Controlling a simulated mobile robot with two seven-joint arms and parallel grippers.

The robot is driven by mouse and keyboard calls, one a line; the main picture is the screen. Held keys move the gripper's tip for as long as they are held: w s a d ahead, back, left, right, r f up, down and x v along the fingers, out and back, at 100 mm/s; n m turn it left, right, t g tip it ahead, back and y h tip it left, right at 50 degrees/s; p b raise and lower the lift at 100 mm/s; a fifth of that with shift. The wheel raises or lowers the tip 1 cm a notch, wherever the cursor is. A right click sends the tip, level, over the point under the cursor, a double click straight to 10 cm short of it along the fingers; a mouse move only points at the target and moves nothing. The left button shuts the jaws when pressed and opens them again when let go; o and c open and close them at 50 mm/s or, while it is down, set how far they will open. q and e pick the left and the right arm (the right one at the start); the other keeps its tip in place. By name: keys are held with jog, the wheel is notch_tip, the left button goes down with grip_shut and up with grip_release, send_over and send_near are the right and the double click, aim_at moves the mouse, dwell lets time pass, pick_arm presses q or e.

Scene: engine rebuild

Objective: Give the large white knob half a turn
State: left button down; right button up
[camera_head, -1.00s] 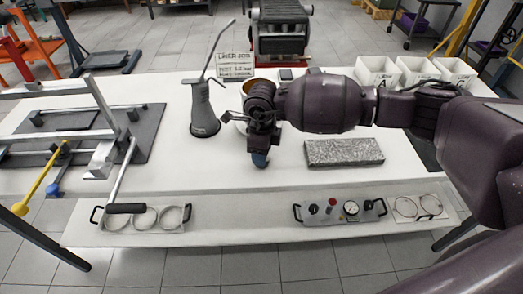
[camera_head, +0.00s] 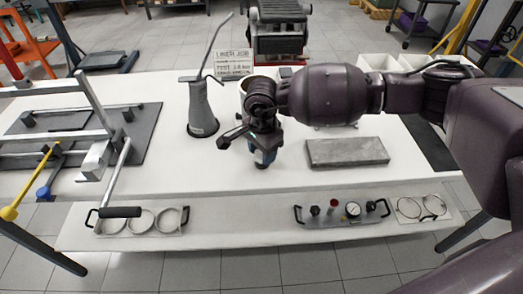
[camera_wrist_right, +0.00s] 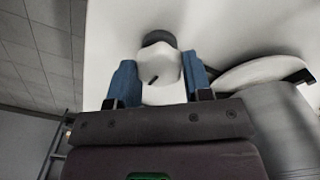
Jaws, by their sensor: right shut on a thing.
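The white knob (camera_wrist_right: 160,68) shows in the right wrist view as a pale rounded body with a short black mark on its face and a dark part at its far end. It sits between the two blue fingers of my right gripper (camera_wrist_right: 160,80), which is shut on it. In the head view my right gripper (camera_head: 263,160) points down over the white table (camera_head: 225,170), in front of the grey oil can. There the gripper and wrist hide the knob. My left gripper is not in view.
The oil can (camera_head: 201,115) stands left of my right wrist. A grey slab (camera_head: 347,152) lies to the right. A gauge panel (camera_head: 342,215) and a ring tray (camera_head: 112,227) are on the lower front shelf. A metal frame fixture (camera_head: 98,160) is at the left.

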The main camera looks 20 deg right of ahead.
jog(key=shift+n, duration=1)
jog(key=n+b, duration=0.1)
jog(key=n, duration=0.3)
jog(key=shift+f+n+b, duration=0.1)
jog(key=shift+n+b, duration=0.2)
jog(key=shift+b, duration=0.1)
jog(key=n+b, duration=0.1)
jog(key=n, duration=0.2)
jog(key=shift+n, duration=0.3)
jog(key=n+b, duration=0.2)
jog(key=n, duration=0.3)
jog(key=shift+n+b, duration=0.35)
jog(key=shift+n, duration=0.55)
jog(key=shift+n+b, duration=0.35)
jog(key=shift+n, duration=0.65)
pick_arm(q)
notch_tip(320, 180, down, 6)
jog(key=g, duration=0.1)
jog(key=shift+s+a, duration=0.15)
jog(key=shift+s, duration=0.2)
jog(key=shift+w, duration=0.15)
pick_arm(e)
jog(key=shift+n, duration=0.3)
